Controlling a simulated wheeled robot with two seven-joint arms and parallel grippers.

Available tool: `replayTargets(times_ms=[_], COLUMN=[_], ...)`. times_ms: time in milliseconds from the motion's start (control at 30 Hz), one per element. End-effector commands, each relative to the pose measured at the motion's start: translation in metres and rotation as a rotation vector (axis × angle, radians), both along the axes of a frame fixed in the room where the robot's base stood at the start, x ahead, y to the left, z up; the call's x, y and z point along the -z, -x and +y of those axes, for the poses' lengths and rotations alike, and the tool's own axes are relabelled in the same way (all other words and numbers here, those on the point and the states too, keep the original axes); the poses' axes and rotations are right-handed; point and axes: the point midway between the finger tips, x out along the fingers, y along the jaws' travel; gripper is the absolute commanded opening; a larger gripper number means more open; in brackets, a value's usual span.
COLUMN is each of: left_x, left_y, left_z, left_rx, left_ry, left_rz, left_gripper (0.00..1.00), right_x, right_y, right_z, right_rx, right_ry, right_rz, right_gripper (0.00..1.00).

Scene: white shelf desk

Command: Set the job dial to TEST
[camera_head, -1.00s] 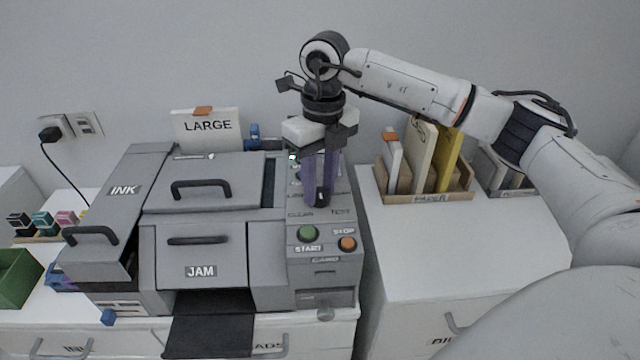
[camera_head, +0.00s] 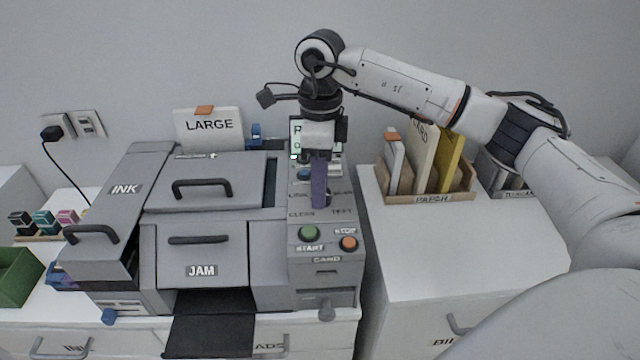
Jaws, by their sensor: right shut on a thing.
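The printer's control panel (camera_head: 298,225) is on the right side of the grey machine. Its job dial is mostly hidden under my right gripper (camera_head: 319,200), which points down from above and is shut on the dial. Small labels surround the dial; the lower ones read CLEAN at left and TEST at right. I cannot tell where the dial's pointer stands. The green START button (camera_head: 309,233) and orange STOP button (camera_head: 348,243) are below the dial. A lit screen (camera_head: 296,140) shows partly behind the gripper. My left gripper is not in view.
The machine has an INK cover (camera_head: 125,188), a JAM door (camera_head: 201,271) and a top lid handle (camera_head: 201,188). A PAPER box (camera_head: 430,198) with upright folders stands on the white cabinet at right. A green bin (camera_head: 18,278) is at far left.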

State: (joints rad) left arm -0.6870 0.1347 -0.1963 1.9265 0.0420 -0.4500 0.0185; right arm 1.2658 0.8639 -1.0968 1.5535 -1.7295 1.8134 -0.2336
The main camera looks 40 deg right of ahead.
Motion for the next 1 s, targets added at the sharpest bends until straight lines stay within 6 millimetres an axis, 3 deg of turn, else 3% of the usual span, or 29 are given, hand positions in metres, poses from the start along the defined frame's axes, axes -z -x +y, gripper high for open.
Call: replayTargets(times_ms=[633,667,733,1000], left_x=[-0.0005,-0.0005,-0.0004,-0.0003], left_y=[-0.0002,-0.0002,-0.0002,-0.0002], left_z=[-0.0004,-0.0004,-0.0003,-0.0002], left_rx=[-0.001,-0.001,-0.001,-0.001], left_ry=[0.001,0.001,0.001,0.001], left_rz=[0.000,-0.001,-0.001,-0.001], left_gripper=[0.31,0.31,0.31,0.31], right_x=[-0.0021,-0.0021,-0.0018,-0.0009], right_y=[-0.0011,-0.0011,-0.0009,-0.0003], right_z=[0.0001,0.0000,0.0000,0.0000], right_rx=[-0.047,-0.047,-0.046,-0.047], right_ry=[-0.001,-0.001,-0.001,0.000], right_rz=[-0.005,-0.005,-0.005,-0.002], right_gripper=[0.06,0.34,0.46,0.47])
